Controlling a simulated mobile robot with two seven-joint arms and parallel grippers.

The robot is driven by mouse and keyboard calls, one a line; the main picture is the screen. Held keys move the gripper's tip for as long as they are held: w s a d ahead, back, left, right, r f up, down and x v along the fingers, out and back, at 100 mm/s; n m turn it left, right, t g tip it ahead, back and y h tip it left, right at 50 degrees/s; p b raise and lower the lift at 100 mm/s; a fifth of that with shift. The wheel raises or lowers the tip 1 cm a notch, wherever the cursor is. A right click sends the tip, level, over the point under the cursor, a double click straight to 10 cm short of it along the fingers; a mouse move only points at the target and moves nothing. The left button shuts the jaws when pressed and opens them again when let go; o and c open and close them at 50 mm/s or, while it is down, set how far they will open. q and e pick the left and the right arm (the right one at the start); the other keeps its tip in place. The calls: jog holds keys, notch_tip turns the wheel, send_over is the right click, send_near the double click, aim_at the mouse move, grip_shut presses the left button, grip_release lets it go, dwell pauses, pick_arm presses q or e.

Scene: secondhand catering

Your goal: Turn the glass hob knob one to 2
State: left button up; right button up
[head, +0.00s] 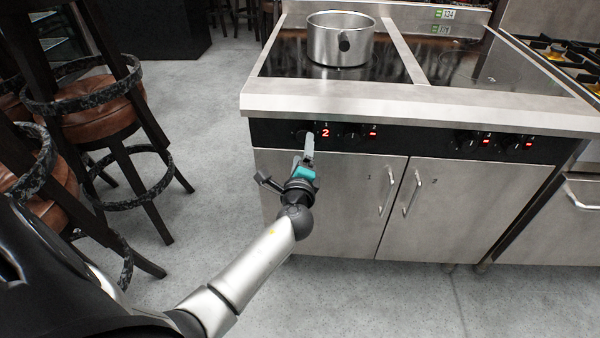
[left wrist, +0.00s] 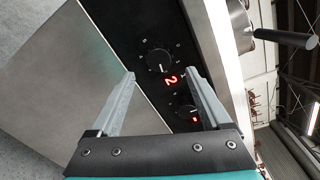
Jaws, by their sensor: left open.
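The hob's first knob (left wrist: 160,61) is round and black, on the black control strip. The red display (left wrist: 171,80) beside it reads 2, and it also reads 2 in the head view (head: 325,132). My left gripper (left wrist: 160,73) is open, with its two grey fingers pointing at the panel. The knob shows just beyond the gap between the fingertips, and the fingers do not appear closed on it. In the head view the left gripper (head: 308,143) is in front of the strip's left end and partly hides that knob. My right gripper is not in view.
A second knob (left wrist: 186,111) sits beside the first, its display showing a dash. More knobs (head: 465,141) are further right. A steel pot (head: 340,42) stands on the glass hob (head: 285,58). Cabinet doors (head: 330,195) are below. Bar stools (head: 100,105) stand left; floor between is clear.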

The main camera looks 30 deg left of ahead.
pick_arm(q)
jog(key=p+v, duration=0.1)
jog(key=v, duration=0.8)
jog(key=shift+s, duration=0.2)
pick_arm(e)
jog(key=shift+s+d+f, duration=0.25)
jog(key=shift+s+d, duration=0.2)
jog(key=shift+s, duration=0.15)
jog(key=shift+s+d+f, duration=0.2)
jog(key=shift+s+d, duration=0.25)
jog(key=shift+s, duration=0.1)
pick_arm(q)
jog(key=shift+d, duration=0.1)
